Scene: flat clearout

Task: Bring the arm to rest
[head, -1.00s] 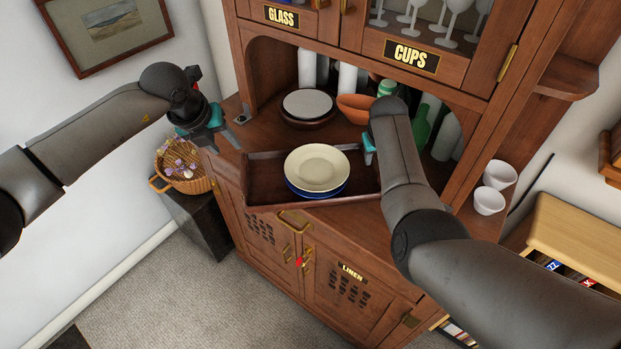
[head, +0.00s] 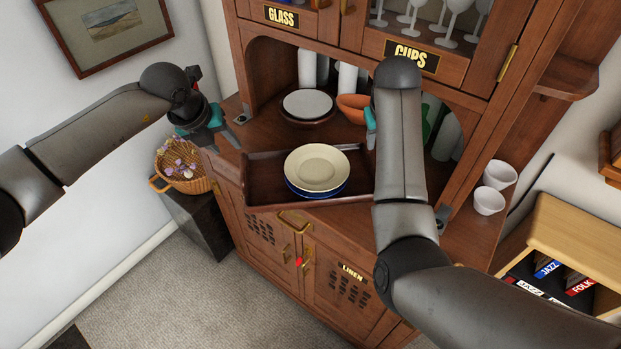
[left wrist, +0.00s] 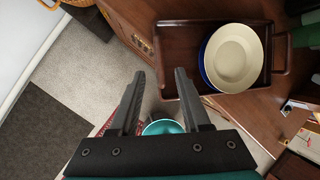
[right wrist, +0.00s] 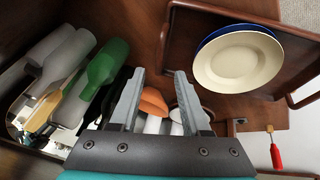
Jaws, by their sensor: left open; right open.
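My left gripper (head: 228,130) is open and empty at the left end of the cabinet counter, left of the tray. In the left wrist view its two fingers (left wrist: 158,90) are apart with nothing between them. My right arm reaches over the counter in the head view and largely hides its own gripper there; a bit of teal shows at its left. In the right wrist view the right gripper (right wrist: 160,88) is open and empty, with the counter's things beyond it. A brown tray (head: 262,190) holds a cream plate (head: 317,166) on blue-rimmed plates.
Two white cups (head: 488,201) stand at the right. A wicker basket (head: 190,182) stands at the left. A record shelf (head: 575,240) is at lower right.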

